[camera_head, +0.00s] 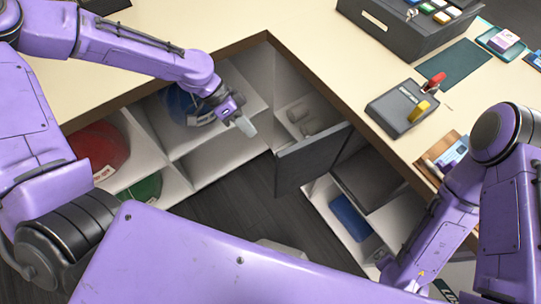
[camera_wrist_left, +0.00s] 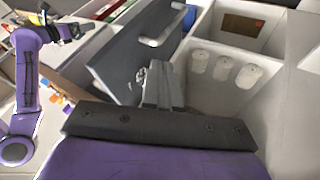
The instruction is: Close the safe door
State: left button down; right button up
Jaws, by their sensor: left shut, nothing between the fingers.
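The safe door (camera_head: 312,158) is a dark grey panel standing open from the counter's underside, in the inner corner. In the left wrist view the door (camera_wrist_left: 125,55) is a tilted grey panel with a pale bar handle (camera_wrist_left: 163,32). My left gripper (camera_head: 245,126) is shut and empty, left of the door and apart from it in the head view. In the left wrist view its fingertips (camera_wrist_left: 163,72) overlap the door's lower edge; contact cannot be told. My right gripper (camera_wrist_left: 78,28) shows small and dark in the left wrist view; its jaws are unclear.
Open white shelves (camera_head: 215,145) hold red, green and blue round items at left. A shelf at right holds a blue box (camera_head: 350,218). The counter (camera_head: 330,60) carries a dark box, a grey switch unit (camera_head: 400,108) and small trays. Dark floor (camera_head: 235,205) lies clear between.

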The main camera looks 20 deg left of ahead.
pick_arm(q)
jog(key=s+d+f+p, duration=0.1)
jog(key=s+d+f, duration=0.2)
jog(key=d+f, duration=0.4)
jog(key=shift+s+d+p, duration=0.2)
jog(key=shift+d+p, duration=0.2)
jog(key=shift+d, duration=0.1)
